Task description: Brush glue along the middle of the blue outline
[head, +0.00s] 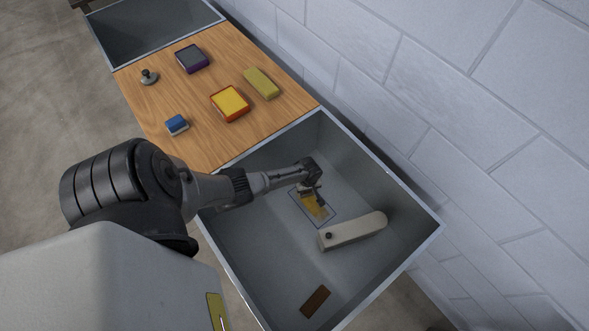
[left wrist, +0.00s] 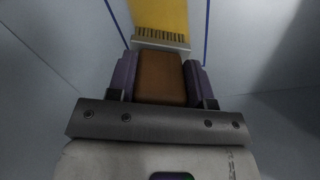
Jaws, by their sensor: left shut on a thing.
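My left gripper (head: 309,188) reaches down into the near grey duct section. In the left wrist view, my left gripper (left wrist: 161,78) is shut on the brown handle of a brush (left wrist: 160,70). The brush's pale ferrule and dark bristles point away from the gripper, at the lower end of a yellow glue strip (left wrist: 160,14). The glue (head: 318,207) also shows in the head view, inside the blue outline (head: 325,223) on the duct floor. Blue lines run on both sides of the glue in the wrist view. My right gripper is not in view.
The grey duct (head: 265,270) has raised side walls. On its floor lie a long pale block (head: 353,231) with a dark knob and a brown piece (head: 315,301). A wooden board (head: 215,135) beyond holds a yellow-topped tray (head: 230,103), a blue block (head: 176,125) and other small items.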

